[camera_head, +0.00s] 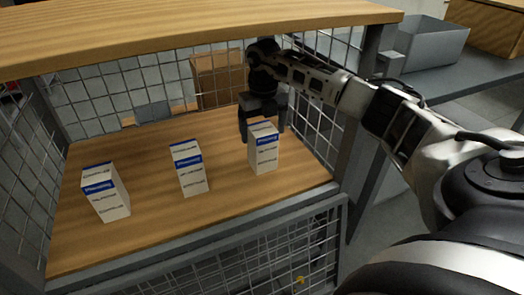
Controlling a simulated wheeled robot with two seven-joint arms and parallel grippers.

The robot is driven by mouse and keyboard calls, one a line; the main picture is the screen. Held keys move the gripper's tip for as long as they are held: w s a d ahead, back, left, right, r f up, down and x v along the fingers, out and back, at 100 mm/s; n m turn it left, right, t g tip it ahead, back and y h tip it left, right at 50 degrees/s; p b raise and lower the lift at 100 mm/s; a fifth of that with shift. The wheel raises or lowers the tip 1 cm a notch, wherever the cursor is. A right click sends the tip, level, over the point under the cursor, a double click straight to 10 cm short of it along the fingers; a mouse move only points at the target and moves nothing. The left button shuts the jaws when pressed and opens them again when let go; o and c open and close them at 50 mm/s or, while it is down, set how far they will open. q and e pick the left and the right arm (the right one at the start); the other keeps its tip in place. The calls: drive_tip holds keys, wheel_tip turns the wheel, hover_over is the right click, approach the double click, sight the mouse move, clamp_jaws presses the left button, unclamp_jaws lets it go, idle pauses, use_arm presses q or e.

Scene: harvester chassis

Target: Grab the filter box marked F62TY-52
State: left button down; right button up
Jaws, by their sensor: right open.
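Three white filter boxes with blue bands stand upright on a wooden shelf (150,230): the left box (105,195), the middle box (189,170) and the right box (263,152). Their printed labels are too small to read, so I cannot tell which is marked F62TY-52. My right gripper (262,122) points down at the right box, its fingers apart around the box's upper part or just behind it; I cannot tell whether they touch it. My left gripper is not in view.
A wooden upper board (190,30) hangs over the shelf. Wire mesh (130,85) closes the back and sides, and a metal frame edge (200,246) runs along the front. A grey bin (432,45) stands outside at the right. Bare shelf separates the boxes.

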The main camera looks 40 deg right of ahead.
wheel_tip(320, 180, down, 3)
drive_tip(key=shift+w+r+b, duration=0.1)
drive_tip(key=shift+b, duration=0.2)
drive_tip(key=c, duration=1.2)
drive_tip(key=shift+c, duration=1)
drive_tip(key=shift+r, duration=0.15)
